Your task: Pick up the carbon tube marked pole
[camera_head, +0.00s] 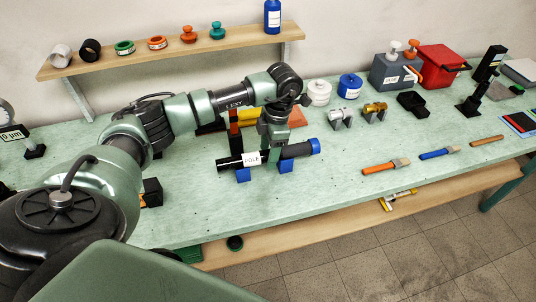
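The carbon tube (300,151) is black with a blue end cap and a white label reading POLE. It lies level across two blue supports (243,174) near the front of the green bench. My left gripper (271,150) points down over the middle of the tube, just right of the label. Its fingers are at the tube, but I cannot tell whether they touch it or are closed on it. The gripper body hides part of the tube's middle. My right gripper is not in view.
Behind the tube stand a yellow and orange block (248,117), white and blue spools (350,86) and two clamped fittings (375,111). Brushes (386,167) lie to the right. A wall shelf (150,58) holds rolls and a blue bottle. The bench front left of the brushes is clear.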

